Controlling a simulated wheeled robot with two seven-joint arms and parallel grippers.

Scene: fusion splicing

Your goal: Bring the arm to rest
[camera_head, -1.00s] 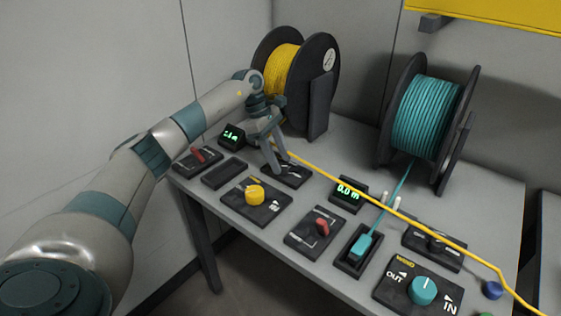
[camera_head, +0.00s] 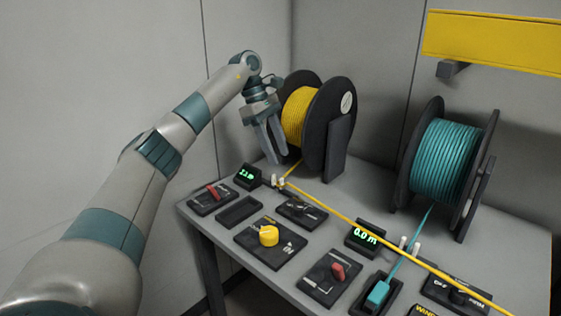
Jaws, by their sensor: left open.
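My left arm (camera_head: 152,158) reaches in from the left. My left gripper (camera_head: 273,152) points down with its fingers apart and nothing between them. It is raised above the back left of the grey table, just left of the yellow cable spool (camera_head: 297,117). The fingertips are above the left display (camera_head: 247,176) and the white guide posts (camera_head: 278,181), apart from the panels. My right gripper is not in the picture.
A teal cable spool (camera_head: 444,160) stands at the back right. A yellow cable (camera_head: 350,222) runs across the table. A yellow panel (camera_head: 490,45) hangs above.

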